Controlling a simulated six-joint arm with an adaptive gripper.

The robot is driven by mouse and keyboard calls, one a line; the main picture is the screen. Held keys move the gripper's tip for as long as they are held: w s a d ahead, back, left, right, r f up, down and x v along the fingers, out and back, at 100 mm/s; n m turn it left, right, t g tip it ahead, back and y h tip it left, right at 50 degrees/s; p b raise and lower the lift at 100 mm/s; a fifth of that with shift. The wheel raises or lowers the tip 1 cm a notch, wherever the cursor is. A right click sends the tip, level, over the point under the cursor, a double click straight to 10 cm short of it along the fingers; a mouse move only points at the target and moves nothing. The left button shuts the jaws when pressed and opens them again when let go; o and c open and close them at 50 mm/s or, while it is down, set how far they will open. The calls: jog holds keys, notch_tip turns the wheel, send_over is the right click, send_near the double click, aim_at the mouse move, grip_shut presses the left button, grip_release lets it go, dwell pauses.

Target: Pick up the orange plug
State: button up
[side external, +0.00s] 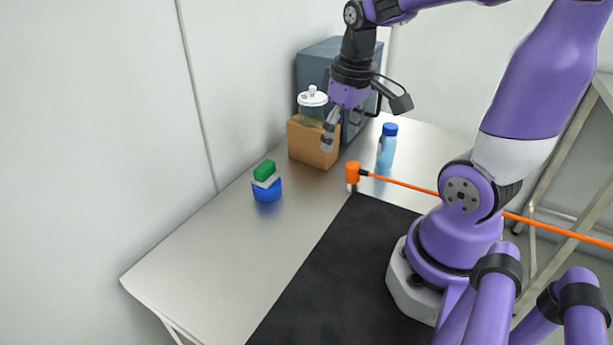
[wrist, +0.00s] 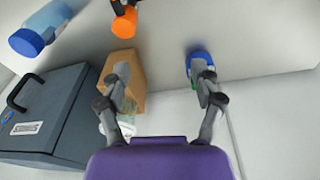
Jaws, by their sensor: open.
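The orange plug (side external: 352,172) stands upright on the metal table by the far edge of the black mat, with a pale lower end and an orange cable leading off to the right. It also shows at the top of the wrist view (wrist: 124,24). My gripper (side external: 328,142) hangs above the table, up and to the left of the plug in the side view, in front of the wooden block. In the wrist view my gripper's fingers (wrist: 163,76) are spread apart with nothing between them, and the plug lies beyond them.
A wooden block (side external: 305,150) with a lidded glass jar (side external: 312,112) stands behind the plug. A blue bottle (side external: 387,148) is right of it. A blue cup (side external: 267,190) with a green-topped item is left. A grey box (side external: 318,62) stands at the back. The front-left table is clear.

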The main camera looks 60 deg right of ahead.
jog(key=m+g, duration=0.1)
send_over(352, 177)
jog(key=f, duration=0.3)
jog(key=shift+w+d+f+y, duration=0.1)
jog(key=shift+w+d+y, duration=0.1)
jog(key=shift+d+y, duration=0.1)
notch_tip(352, 177, down, 4)
jog(key=shift+r, duration=0.1)
jog(key=f, duration=0.4)
jog(key=d+f, duration=0.1)
jog(key=f, duration=0.1)
jog(key=shift+c, duration=0.4)
grip_shut()
